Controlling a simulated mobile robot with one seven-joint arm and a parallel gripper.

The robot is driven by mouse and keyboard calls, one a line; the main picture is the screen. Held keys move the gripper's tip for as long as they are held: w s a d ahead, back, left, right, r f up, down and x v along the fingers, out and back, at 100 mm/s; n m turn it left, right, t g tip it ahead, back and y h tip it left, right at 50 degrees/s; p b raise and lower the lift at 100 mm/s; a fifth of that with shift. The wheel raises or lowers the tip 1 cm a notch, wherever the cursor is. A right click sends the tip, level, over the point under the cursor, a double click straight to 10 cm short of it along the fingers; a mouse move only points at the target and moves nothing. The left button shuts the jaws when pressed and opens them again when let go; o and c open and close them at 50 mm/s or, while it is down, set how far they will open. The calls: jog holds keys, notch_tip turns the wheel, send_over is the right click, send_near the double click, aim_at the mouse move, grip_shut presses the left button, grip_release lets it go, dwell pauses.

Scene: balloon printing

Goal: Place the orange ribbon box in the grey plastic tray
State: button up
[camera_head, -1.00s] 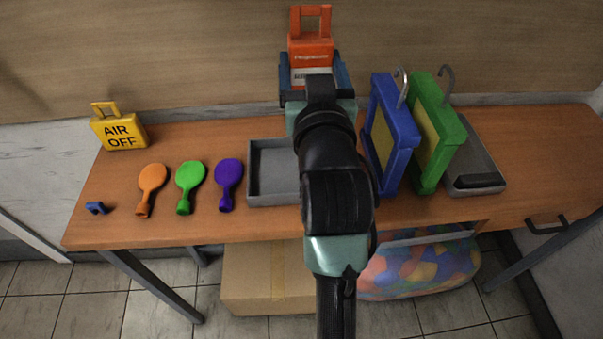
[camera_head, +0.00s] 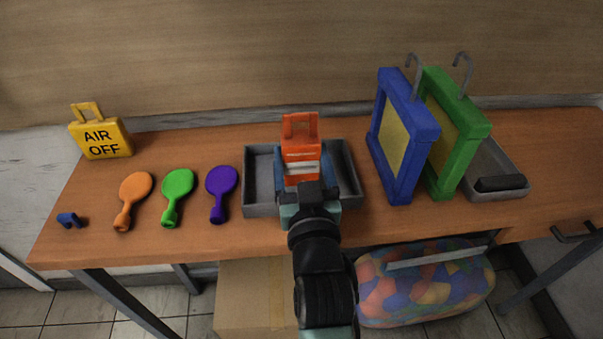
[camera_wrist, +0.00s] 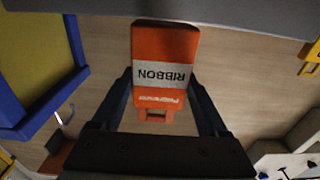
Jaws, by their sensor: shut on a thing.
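The orange ribbon box (camera_head: 301,148) has a white band and a handle on top. It is upright between the blue fingers of my gripper (camera_head: 303,168), which is shut on it. In the head view the box appears over the middle of the grey plastic tray (camera_head: 262,208); whether it touches the tray floor I cannot tell. In the wrist view the ribbon box (camera_wrist: 163,62) appears upside down, its "RIBBON" label readable, between the two fingers (camera_wrist: 163,88). My arm and the box hide part of the tray.
A yellow "AIR OFF" tag (camera_head: 101,138) stands far left.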

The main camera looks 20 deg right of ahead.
aim_at(302, 176)
jog(key=shift+f+b, duration=0.3)
jog(key=shift+f, duration=1.3)
jog(key=shift+f, duration=0.2)
jog(key=o, duration=1.4)
jog(key=shift+c, duration=0.2)
jog(key=shift+r, duration=0.1)
jog(key=shift+r, duration=0.25)
jog(key=v, duration=1.2)
jog(key=shift+f+b, duration=0.25)
jog(key=shift+b, duration=0.15)
jog(key=shift+r, duration=0.1)
